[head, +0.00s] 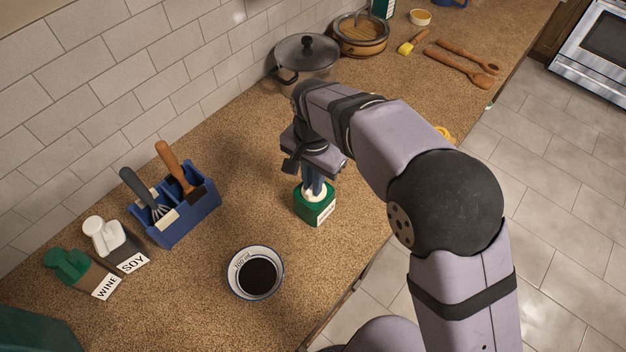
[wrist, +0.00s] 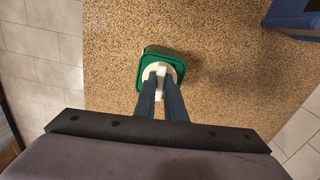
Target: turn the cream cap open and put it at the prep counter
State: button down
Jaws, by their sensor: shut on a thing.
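A green container (head: 315,207) with a white label stands upright on the speckled counter (head: 215,290). The cream cap (head: 314,193) is on top of the container. My gripper (head: 313,183) points down from above and is shut on the cap. In the wrist view, the two fingers of my gripper (wrist: 160,92) sit on either side of the cap's raised cream grip (wrist: 160,69), with the green container (wrist: 143,74) around and below it. My fingers hide part of the cap, so I cannot tell how far it is turned.
A white bowl of dark liquid (head: 256,272) stands in front and to the left. A blue caddy with utensils (head: 190,215) and the SOY (head: 118,247) and WINE (head: 80,272) containers are further left. A lidded pot (head: 305,58) stands behind my arm. Bare counter lies around the green container.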

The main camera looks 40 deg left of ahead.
jog(key=n+p, duration=0.1)
jog(key=n, duration=0.3)
jog(key=shift+d+n, duration=0.1)
jog(key=shift+n, duration=0.3)
jog(key=n+p, duration=0.1)
jog(key=n, duration=0.1)
jog(key=shift+w+n, duration=0.1)
jog(key=shift+n, duration=0.3)
jog(key=n, duration=0.3)
